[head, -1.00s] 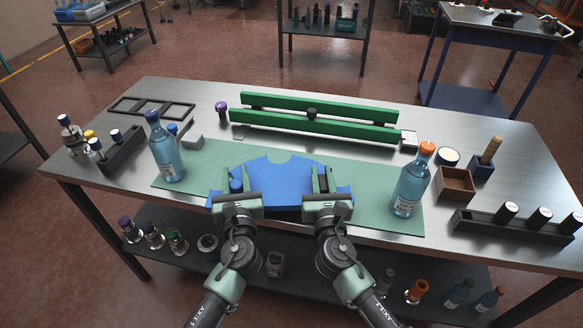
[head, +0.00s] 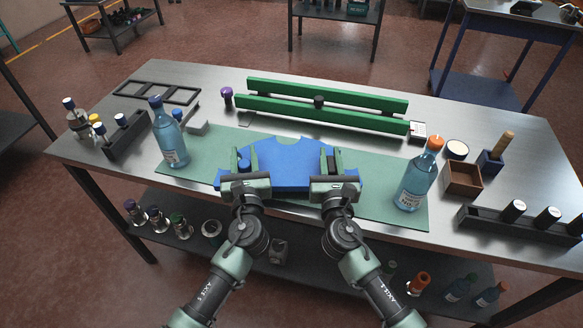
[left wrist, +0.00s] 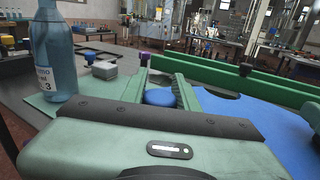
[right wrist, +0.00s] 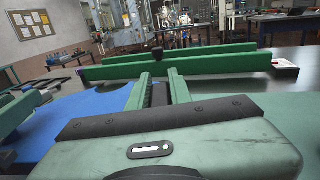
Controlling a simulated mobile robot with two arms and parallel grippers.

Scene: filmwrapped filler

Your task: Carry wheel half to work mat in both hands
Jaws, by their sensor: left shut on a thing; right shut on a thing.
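The blue wheel half (head: 290,165) is a flat plate with a notch in its far edge. It is over the green work mat (head: 385,190), between the two bottles; I cannot tell whether it touches the mat. My left gripper (head: 245,160) is shut on its left part, near a round blue knob (left wrist: 160,97). My right gripper (head: 331,162) is shut on its right part. The wheel half also shows beside the fingers in the right wrist view (right wrist: 90,103).
A blue bottle (head: 168,135) stands at the mat's left and an orange-capped bottle (head: 416,178) at its right. Green rails (head: 320,113) run behind the mat. A brown box (head: 462,178) and black rack (head: 520,225) stand right; a grey block (head: 197,127) stands left.

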